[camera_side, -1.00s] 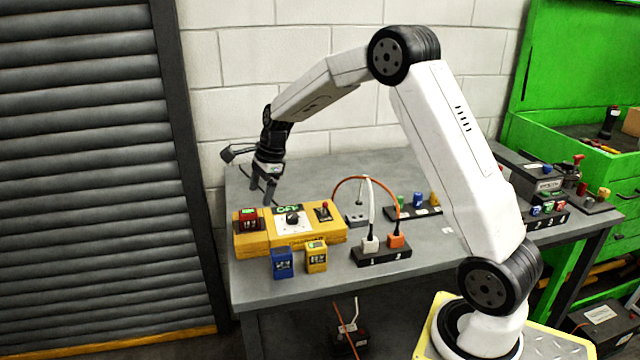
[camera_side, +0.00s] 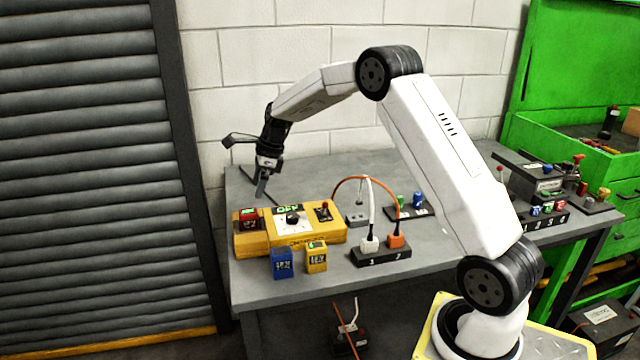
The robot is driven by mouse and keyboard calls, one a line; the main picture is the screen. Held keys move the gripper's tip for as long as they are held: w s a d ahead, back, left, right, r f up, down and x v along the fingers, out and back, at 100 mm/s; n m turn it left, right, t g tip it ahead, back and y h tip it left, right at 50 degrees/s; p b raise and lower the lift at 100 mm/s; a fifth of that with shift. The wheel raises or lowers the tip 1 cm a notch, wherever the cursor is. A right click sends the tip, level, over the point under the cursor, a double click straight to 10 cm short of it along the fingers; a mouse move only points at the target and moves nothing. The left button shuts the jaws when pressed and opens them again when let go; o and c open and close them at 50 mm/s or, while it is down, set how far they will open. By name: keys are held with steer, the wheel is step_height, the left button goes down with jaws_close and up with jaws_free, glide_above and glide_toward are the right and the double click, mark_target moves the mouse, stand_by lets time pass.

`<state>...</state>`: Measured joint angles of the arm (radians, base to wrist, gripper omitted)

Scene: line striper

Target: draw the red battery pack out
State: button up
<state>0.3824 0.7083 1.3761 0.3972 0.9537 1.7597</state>
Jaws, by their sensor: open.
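The red battery pack (camera_side: 249,218) sits in the left end of the yellow machine box (camera_side: 300,238), with its top showing above the box. The box carries a green-lit display (camera_side: 287,209), a black knob (camera_side: 292,219) and a small red-tipped lever (camera_side: 324,208). My gripper (camera_side: 261,192) is open and empty. It hangs above and behind the box, a little right of the red pack in the picture and apart from it.
A blue pack (camera_side: 282,263) and a yellow pack (camera_side: 316,257) stand in front of the box. A black socket strip (camera_side: 381,254) with white and orange plugs is to the right. The back of the grey table (camera_side: 330,180) is mostly clear.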

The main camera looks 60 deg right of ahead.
mark_target(250, 211)
steer(key=shift+x, duration=4.25)
steer(key=shift+c, duration=0.2)
jaws_close()
steer(key=shift+r, duration=0.8)
steer(key=shift+r, duration=2.25)
